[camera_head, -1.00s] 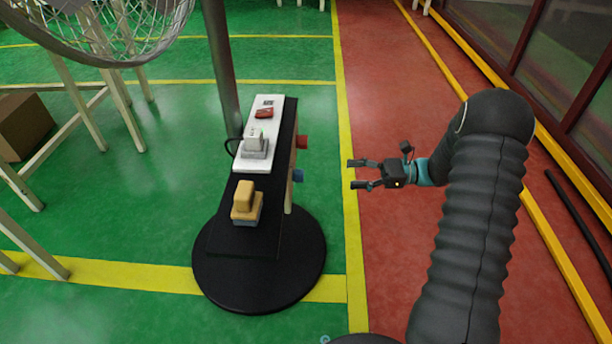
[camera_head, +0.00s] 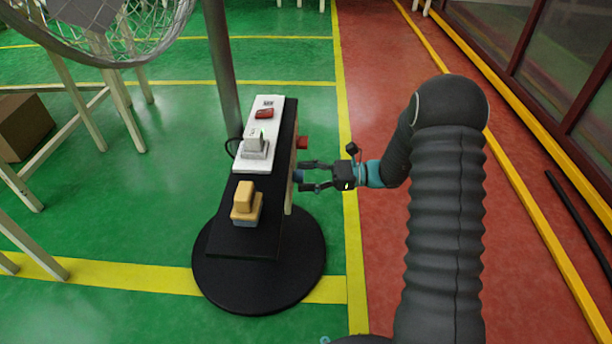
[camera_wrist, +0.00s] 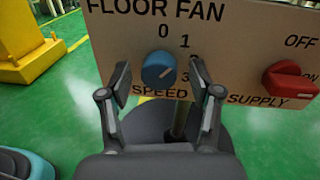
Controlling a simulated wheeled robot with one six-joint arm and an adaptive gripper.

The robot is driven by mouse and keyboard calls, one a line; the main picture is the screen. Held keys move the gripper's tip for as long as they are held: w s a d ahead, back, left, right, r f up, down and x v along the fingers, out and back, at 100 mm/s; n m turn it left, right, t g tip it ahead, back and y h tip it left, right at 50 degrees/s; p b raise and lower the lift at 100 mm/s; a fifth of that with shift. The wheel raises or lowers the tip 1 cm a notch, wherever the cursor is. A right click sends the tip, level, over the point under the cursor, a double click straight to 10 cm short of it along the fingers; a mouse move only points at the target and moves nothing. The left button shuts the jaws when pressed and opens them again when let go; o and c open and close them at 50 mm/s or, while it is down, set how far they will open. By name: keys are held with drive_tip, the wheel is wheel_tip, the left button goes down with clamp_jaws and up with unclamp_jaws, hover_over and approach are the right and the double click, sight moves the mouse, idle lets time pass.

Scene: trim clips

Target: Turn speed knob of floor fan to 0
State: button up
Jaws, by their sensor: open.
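The blue speed knob (camera_wrist: 158,70) is on the front of the floor fan panel (camera_wrist: 220,45), with 0, 1 and 3 printed around it and SPEED below; one number is hidden by a finger. Its pale pointer mark faces lower right, away from the 0. My gripper (camera_wrist: 157,80) is open, with one finger on each side of the knob; I cannot tell whether they touch it. In the head view my gripper (camera_head: 306,176) is at the right side of the black stand (camera_head: 280,215), and the knob (camera_head: 298,176) shows partly between the fingers.
A red supply knob (camera_wrist: 291,79) is to the right on the same panel, marked OFF and ON. White (camera_head: 262,125) and yellow (camera_head: 245,203) devices sit on top of the stand. The wire fan cage (camera_head: 110,30) hangs at upper left.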

drive_tip(key=c, duration=1.1)
drive_tip(key=shift+n+b, duration=0.3)
drive_tip(key=shift+n+h+b, duration=0.3)
drive_tip(key=shift+n+b, duration=2.55)
drive_tip(key=shift+n, duration=0.65)
